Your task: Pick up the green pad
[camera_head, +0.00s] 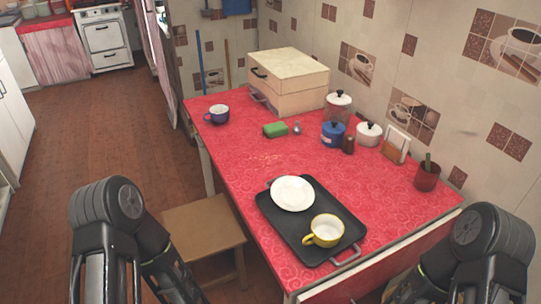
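The green pad (276,130) is a small, bright green block. It lies flat on the red patterned table (385,205), toward the back, in front of a cream box. A small silvery item (297,128) stands just to its right. Both my arms show at the bottom of the head view, the left one at lower left and the right one at lower right. Their grippers are outside the picture. Both visible arm parts are well short of the pad and apart from it.
A black tray (276,225) with a white plate (293,193) and yellow cup (324,230) lies at the front. Jars, a napkin holder (395,145) and red pot (427,177) line the wall. A stool (204,224) stands left of the table.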

